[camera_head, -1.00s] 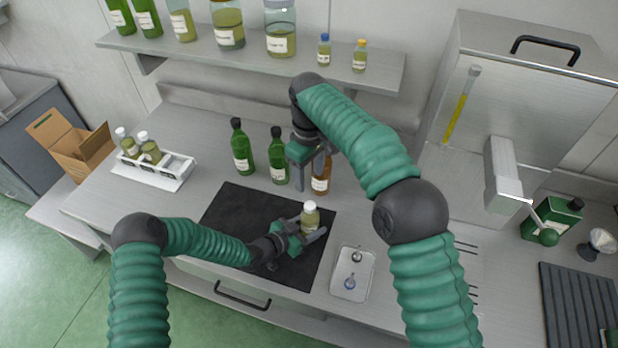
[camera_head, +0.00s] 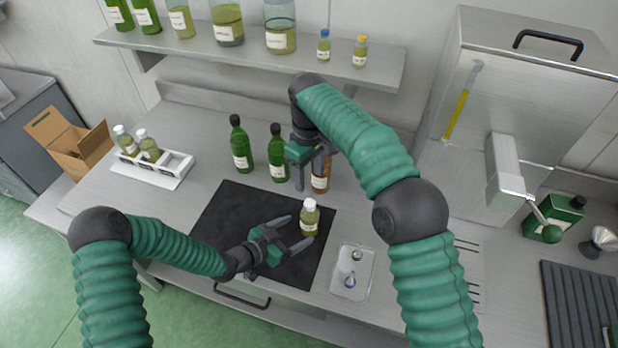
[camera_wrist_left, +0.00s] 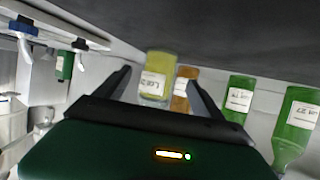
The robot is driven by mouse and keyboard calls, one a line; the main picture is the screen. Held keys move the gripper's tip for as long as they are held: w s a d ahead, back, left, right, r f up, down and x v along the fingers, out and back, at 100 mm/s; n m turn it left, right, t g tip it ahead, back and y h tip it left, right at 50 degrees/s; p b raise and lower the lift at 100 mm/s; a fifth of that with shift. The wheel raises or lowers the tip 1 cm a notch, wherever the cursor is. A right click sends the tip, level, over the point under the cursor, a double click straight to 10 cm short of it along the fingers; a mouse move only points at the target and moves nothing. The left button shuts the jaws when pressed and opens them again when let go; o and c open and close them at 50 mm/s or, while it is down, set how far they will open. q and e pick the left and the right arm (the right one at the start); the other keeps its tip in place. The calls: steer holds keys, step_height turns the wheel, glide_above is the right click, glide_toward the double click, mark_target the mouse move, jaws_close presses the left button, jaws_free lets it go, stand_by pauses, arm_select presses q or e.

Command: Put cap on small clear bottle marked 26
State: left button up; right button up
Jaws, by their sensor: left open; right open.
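A small clear bottle (camera_head: 309,219) with yellow-green contents stands upright on the black mat (camera_head: 225,215), with a white cap on its top. In the left wrist view, which is upside down, the bottle (camera_wrist_left: 157,75) shows a label whose full number I cannot read; its top is hidden. My left gripper (camera_head: 296,233) is open and empty, low over the mat, pointing at the bottle but apart from it. My right gripper (camera_head: 308,177) is open, pointing down behind the mat, in front of a brown bottle (camera_head: 321,178).
Two green bottles (camera_head: 242,150) (camera_head: 278,160) stand behind the mat. A white rack (camera_head: 175,170) holds two small capped bottles at left. A small tray (camera_head: 340,289) with small parts lies right of the mat. A shelf (camera_head: 345,70) with bottles hangs above. The bench's left front is clear.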

arm_select(q)
steer(key=b+v, duration=0.1)
steer(key=v, duration=0.8)
steer(key=shift+s+a, duration=0.15)
steer(key=shift+a, duration=0.1)
arm_select(e)
steer(key=shift+f, duration=0.65)
